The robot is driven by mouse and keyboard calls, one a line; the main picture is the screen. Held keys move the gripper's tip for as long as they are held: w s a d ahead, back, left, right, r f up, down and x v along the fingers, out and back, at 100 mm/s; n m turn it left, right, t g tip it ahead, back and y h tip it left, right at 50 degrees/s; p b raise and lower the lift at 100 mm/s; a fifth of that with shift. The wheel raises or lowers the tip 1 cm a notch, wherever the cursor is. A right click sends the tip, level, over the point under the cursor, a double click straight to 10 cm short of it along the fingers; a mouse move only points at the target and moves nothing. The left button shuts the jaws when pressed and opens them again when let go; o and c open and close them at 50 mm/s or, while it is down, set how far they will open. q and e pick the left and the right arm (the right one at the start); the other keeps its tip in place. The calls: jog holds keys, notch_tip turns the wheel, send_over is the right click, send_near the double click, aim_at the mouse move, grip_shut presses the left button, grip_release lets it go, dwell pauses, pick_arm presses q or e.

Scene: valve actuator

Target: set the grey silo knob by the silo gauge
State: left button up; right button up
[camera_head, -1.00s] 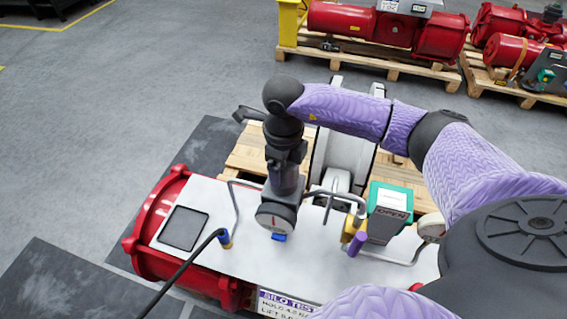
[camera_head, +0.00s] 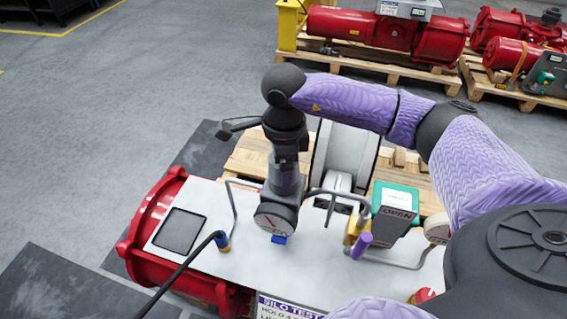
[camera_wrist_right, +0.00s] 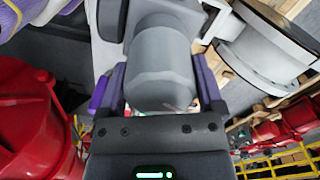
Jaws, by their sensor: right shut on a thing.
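The grey silo knob (camera_wrist_right: 163,62) is a faceted grey cylinder in the right wrist view. My right gripper (camera_wrist_right: 162,88) has one finger on each side of it and is shut on it. In the head view my right gripper (camera_head: 286,172) points down from above, just behind the silo gauge. The hand and fingers hide most of the knob in the head view. My left gripper is not in view.
A white panel (camera_head: 205,258) on a red actuator carries a black tablet-like square (camera_head: 180,230), grey pipes, a purple-ended lever (camera_head: 362,243) and a green-and-grey box (camera_head: 394,208) marked OPEN. A black hose (camera_head: 185,268) crosses the panel's front. Pallets with red machines stand behind.

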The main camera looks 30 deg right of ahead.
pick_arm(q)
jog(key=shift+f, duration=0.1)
pick_arm(e)
jog(key=shift+r, duration=0.1)
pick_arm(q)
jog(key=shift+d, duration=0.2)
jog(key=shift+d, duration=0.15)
pick_arm(e)
jog(key=o, duration=1)
notch_tip(320, 180, up, 10)
jog(key=shift+f+p, duration=0.1)
jog(key=shift+p, duration=0.3)
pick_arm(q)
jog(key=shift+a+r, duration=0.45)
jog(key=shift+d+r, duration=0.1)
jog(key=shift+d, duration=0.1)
